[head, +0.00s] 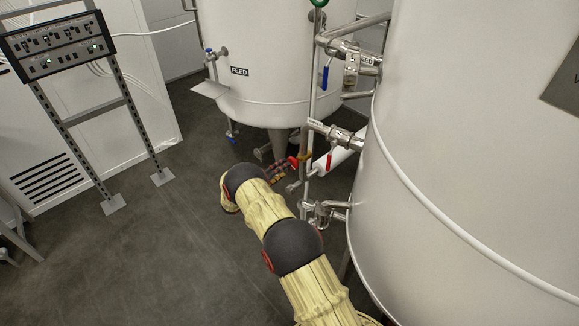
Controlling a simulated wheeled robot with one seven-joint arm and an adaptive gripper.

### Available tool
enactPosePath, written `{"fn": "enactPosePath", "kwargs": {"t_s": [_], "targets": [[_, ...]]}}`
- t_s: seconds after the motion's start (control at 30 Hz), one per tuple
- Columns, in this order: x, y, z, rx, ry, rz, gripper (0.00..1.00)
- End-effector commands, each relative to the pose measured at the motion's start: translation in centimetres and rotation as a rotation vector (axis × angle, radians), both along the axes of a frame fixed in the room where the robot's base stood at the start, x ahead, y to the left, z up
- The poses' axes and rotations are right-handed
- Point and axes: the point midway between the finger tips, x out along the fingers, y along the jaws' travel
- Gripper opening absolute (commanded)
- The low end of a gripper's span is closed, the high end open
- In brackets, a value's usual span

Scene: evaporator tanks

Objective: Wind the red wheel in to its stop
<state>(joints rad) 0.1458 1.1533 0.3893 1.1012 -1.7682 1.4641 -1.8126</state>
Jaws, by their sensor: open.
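A small red part (293,162), which looks like the red wheel seen nearly edge-on, sits beside the thin upright pipe between the two tanks. My gripper (281,171) is at the end of my arm, just left of the red part. Its dark fingers are open and point toward it. At this size I cannot tell whether the fingers touch the wheel or are around it. The wheel's far side and its stem are mostly hidden.
A large white tank (450,150) fills the right side. Another tank (265,60), labelled FEED, stands behind. A red lever (329,160) and a blue lever (325,78) hang close to the upright pipe. A control panel (60,45) stands at left. The grey floor (170,240) is clear at left.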

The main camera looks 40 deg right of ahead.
Motion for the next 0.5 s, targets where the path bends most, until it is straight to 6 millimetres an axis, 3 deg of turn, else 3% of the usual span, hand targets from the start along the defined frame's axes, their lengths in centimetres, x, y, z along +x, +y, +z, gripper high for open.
{"fn": "enactPosePath", "kwargs": {"t_s": [0.1, 0.23, 0.5], "targets": [[-0.1, 2.5, 0.0, 0.000, 0.001, 0.003, 0.65], [-0.3, 4.3, 0.0, 0.000, 0.002, 0.002, 0.65], [-0.5, 5.8, -0.1, 0.000, 0.001, 0.000, 0.65]]}}
